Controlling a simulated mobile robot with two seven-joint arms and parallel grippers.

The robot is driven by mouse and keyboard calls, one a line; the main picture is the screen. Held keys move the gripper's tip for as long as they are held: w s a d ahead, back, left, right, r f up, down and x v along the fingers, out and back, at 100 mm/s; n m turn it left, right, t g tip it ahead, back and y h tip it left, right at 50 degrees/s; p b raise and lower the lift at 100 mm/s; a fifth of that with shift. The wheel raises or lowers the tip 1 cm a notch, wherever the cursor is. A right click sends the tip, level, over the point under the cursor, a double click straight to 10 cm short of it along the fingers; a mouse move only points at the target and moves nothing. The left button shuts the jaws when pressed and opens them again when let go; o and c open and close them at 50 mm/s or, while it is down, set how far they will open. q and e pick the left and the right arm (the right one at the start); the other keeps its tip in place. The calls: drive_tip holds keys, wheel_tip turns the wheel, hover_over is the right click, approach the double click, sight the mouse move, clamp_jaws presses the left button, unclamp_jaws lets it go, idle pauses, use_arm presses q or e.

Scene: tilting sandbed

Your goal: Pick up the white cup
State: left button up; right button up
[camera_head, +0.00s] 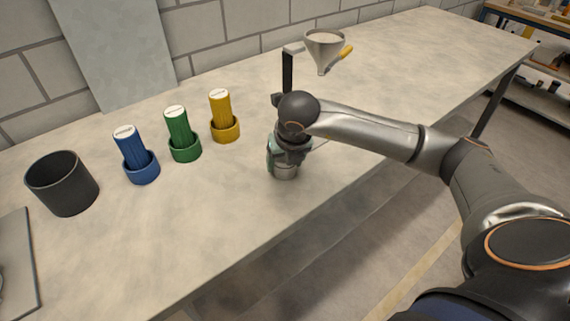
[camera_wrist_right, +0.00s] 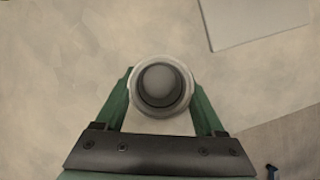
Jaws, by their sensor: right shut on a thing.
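The white cup (camera_wrist_right: 161,112) is seen from above in the right wrist view, with a pale round rim and a grey inside. My right gripper (camera_wrist_right: 162,86) is shut on it, with one green finger on each side. In the head view my right gripper (camera_head: 287,158) points down at the table's front edge. Only the lower part of the cup (camera_head: 286,172) shows there, greyish under the fingers. Whether the cup touches the table is hard to tell. My left gripper is not in view.
Blue (camera_head: 131,145), green (camera_head: 178,128) and yellow (camera_head: 221,107) ribbed cylinders stand in matching holders on the table (camera_head: 215,215). A dark pot (camera_head: 62,184) stands at the left. A funnel (camera_head: 324,48) on a stand is behind my right gripper. The front middle is clear.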

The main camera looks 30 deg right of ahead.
drive_tip(key=shift+c, duration=0.7)
